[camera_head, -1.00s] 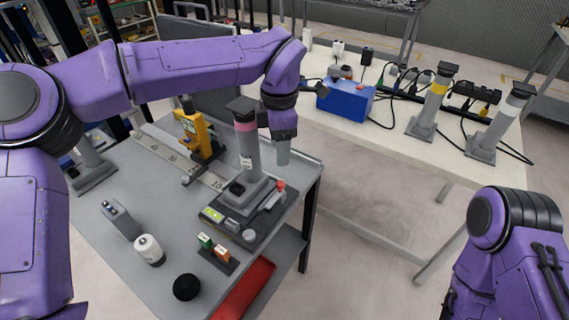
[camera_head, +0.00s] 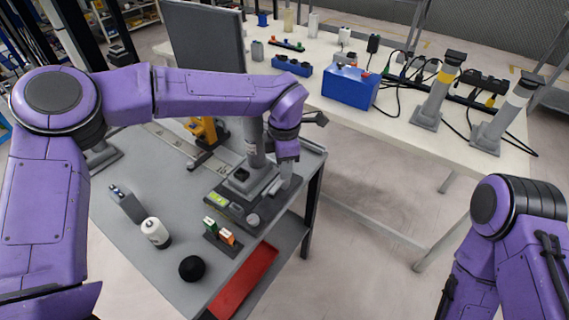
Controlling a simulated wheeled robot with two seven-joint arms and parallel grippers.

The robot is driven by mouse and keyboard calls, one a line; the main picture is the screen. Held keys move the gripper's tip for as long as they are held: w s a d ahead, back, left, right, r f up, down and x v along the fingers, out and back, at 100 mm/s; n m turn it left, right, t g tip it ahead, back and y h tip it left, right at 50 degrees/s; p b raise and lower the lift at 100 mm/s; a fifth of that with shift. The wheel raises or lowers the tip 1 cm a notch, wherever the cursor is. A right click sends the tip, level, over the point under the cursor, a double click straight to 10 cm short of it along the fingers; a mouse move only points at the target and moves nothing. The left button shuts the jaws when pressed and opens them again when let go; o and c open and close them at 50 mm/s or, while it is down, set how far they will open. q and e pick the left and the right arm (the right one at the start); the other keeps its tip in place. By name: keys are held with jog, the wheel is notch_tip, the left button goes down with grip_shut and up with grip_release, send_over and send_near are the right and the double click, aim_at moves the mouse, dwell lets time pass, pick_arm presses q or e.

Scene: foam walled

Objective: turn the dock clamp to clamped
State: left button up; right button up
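The dock (camera_head: 233,210) is a dark flat base on the grey table, with a grey column (camera_head: 254,150) standing in its socket. My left arm crosses in front of the column's top. My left gripper (camera_head: 290,180) points down at the dock's right edge, where the clamp is. The clamp's red-tipped lever is hidden behind the gripper, so its position does not show. The gripper is at or very near the clamp; I cannot tell whether it touches it or how wide its fingers are. My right arm shows at the lower right, its gripper out of view.
A yellow device (camera_head: 204,132) stands behind. A white table (camera_head: 400,140) holds a blue box (camera_head: 350,88) and more columns.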

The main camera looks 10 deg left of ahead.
pick_arm(q)
grip_shut()
jog(key=shift+r+p, duration=0.15)
jog(key=shift+p, duration=0.3)
jog(key=m+p, duration=0.8)
jog(key=p, duration=0.3)
jog(key=shift+r, duration=0.2)
jog(key=m+p, duration=0.3)
jog(key=shift+f+m, duration=0.1)
jog(key=shift+m, duration=0.3)
jog(key=shift+f+m+p, duration=0.15)
jog(key=shift+m+p, duration=0.6)
jog(key=shift+m, duration=0.85)
jog(key=shift+w, duration=0.1)
jog(key=o, duration=0.6)
grip_release()
